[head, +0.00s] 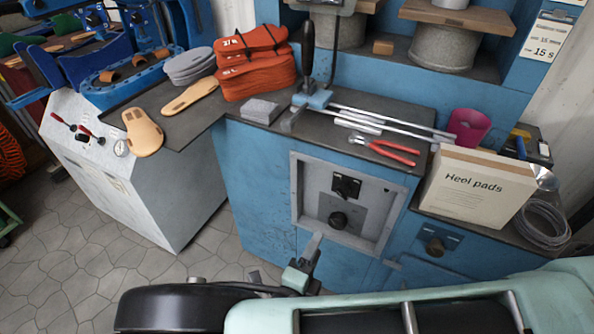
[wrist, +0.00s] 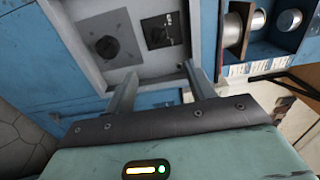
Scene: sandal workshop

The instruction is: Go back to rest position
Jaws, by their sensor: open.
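My gripper (wrist: 157,78) is open in the wrist view, with its two grey fingers apart and nothing between them. Beyond the fingers is a grey control panel (wrist: 80,30) with dark knobs. In the head view my gripper (head: 286,260) is low in front of the blue machine cabinet (head: 250,180), below the grey control panel (head: 303,195). My arm fills the bottom edge of the head view and hides part of the floor and cabinet front. I cannot tell the exact gap between the fingers and the cabinet.
The dark worktop (head: 230,97) holds orange sole stacks (head: 255,75), red-handled pliers (head: 393,152), metal rods (head: 390,121), a magenta cup (head: 468,127) and a heel pads box (head: 472,190). A pale machine (head: 110,180) stands left. The tiled floor (head: 60,240) is clear at lower left.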

